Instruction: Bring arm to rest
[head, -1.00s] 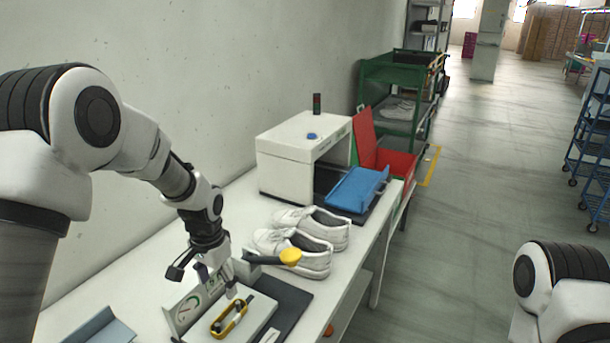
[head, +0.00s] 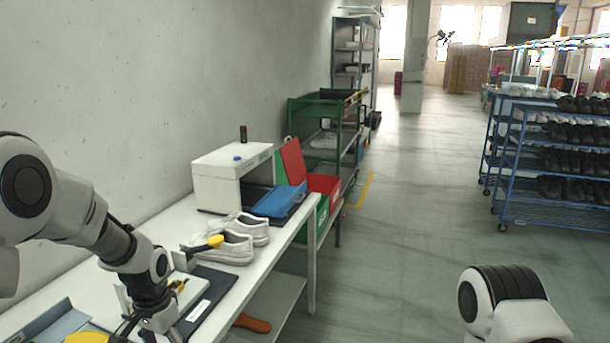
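My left arm (head: 92,225) comes in from the left and bends down over the white workbench (head: 174,228). My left gripper (head: 150,327) is low at the bottom edge of the head view, beside the dark mat (head: 215,284). Its fingertips are cut off or hidden, so I cannot see whether it is open or holds anything. My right arm (head: 508,300) shows only as a link at the bottom right; its gripper is out of view.
A pair of white shoes (head: 236,247) sits on the bench near a yellow-ended tool (head: 214,242). Behind them are a white box machine (head: 218,182), a blue tray (head: 278,201) and a red bin (head: 324,184). A blue shoe rack (head: 505,188) stands right; the floor between is clear.

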